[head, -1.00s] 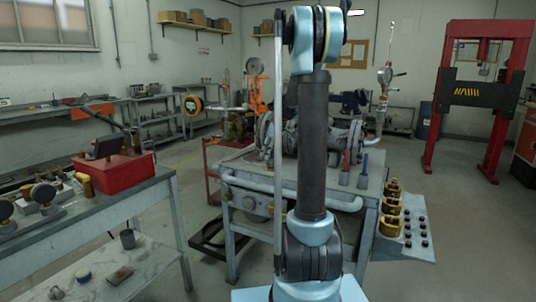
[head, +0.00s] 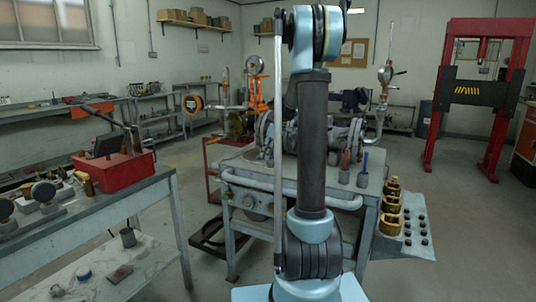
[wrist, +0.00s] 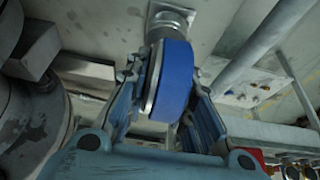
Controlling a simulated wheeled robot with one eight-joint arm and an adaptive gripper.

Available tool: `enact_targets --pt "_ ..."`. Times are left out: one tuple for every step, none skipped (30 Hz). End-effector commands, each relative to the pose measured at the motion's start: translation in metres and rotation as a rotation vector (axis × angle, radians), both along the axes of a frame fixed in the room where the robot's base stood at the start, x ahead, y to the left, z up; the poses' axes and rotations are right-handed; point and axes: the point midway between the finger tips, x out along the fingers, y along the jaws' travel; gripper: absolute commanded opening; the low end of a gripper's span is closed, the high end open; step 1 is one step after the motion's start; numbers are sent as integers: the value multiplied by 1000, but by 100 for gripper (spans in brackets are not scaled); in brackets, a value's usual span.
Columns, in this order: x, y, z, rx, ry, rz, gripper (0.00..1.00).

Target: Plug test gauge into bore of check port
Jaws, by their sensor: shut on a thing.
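My gripper (wrist: 168,78) shows in the wrist view, its two fingers closed on the sides of a round blue-cased test gauge (wrist: 176,82). The gauge stands edge-on, with a bright metal rim on its left side. Beyond its far end a grey round fitting (wrist: 172,18) sits on a square base, apparently the check port. The gauge overlaps the fitting in the picture. Its stem and the bore are hidden, so I cannot tell whether they touch or are engaged. In the head view my arm hides the gripper and the held gauge.
The valve assembly (head: 345,136) lies on a grey bench (head: 235,180). Grey holders with red and blue rods (head: 364,168) stand on it. A grey pipe (wrist: 262,42) runs right of the gripper in the wrist view. A side bench (head: 165,180) carries a red box (head: 120,170).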

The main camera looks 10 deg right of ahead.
Motion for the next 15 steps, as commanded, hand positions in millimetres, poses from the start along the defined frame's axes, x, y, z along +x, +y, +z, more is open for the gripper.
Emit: enact_targets --pt "0 0 0 0 0 0 0" --pt "0 0 0 0 0 0 0" --pt "0 0 -1 0 0 0 0" --pt "0 0 -1 0 0 0 0" --pt "0 0 0 0 0 0 0" --pt "0 0 0 0 0 0 0" --pt "0 0 0 0 0 0 0" --pt "0 0 0 0 0 0 0" --pt "0 0 0 0 0 0 0" --pt "0 0 0 0 0 0 0" --pt "0 0 0 0 0 0 27" --pt "0 0 0 0 0 0 36" --pt "0 0 0 0 0 0 43" --pt "0 0 0 0 0 0 46" --pt "0 0 -1 0 0 0 46"
